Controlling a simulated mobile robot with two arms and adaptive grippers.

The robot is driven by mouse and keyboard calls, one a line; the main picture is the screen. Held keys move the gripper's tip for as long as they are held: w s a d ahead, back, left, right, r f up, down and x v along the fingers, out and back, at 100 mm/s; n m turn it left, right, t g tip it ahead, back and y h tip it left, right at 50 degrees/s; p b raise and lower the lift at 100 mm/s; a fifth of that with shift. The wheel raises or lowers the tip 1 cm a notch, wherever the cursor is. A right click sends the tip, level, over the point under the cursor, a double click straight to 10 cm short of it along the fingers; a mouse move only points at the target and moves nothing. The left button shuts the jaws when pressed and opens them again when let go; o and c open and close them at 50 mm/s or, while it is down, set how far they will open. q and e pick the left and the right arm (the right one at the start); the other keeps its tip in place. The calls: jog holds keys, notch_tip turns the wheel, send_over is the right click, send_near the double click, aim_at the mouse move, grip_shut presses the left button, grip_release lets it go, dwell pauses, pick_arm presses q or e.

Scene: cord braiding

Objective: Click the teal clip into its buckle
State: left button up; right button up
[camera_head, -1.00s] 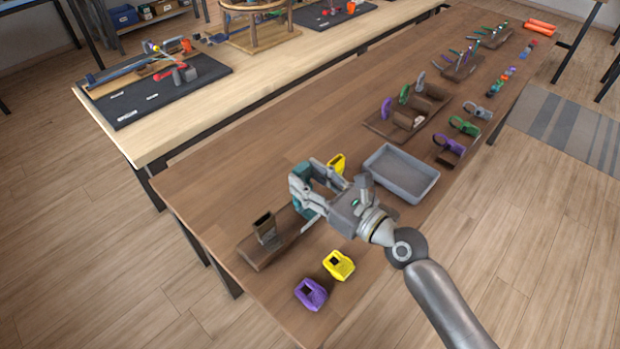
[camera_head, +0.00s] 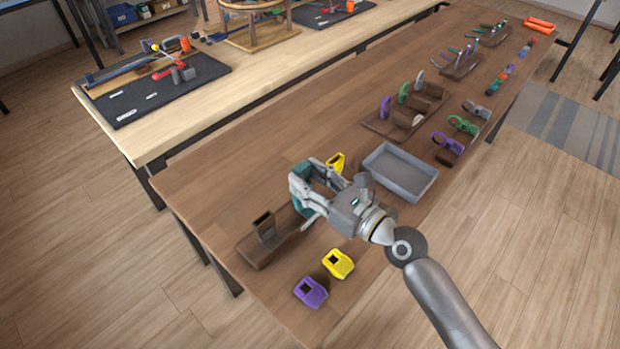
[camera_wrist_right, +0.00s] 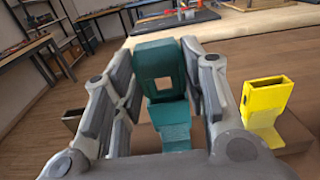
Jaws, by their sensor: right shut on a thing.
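My right gripper (camera_head: 304,196) is shut on a teal piece (camera_wrist_right: 158,62) above the wooden base board (camera_head: 258,254). In the right wrist view that piece is a block with a square window, held upright between the two fingers (camera_wrist_right: 155,85). More teal (camera_wrist_right: 170,128) shows below it as a narrower, stepped part. I cannot tell whether this is the same piece or a separate teal buckle, or whether the two are joined. My left gripper is not in view.
A grey-brown buckle (camera_head: 265,229) and a yellow buckle (camera_wrist_right: 264,100) stand upright either side of the gripper. Loose yellow (camera_head: 338,263) and purple (camera_head: 311,291) pieces lie in front. A grey tray (camera_head: 412,195) is at the right.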

jog(key=shift+f+b, duration=0.55)
jog(key=shift+f, duration=0.2)
jog(key=shift+s+f, duration=0.1)
jog(key=shift+f, duration=0.1)
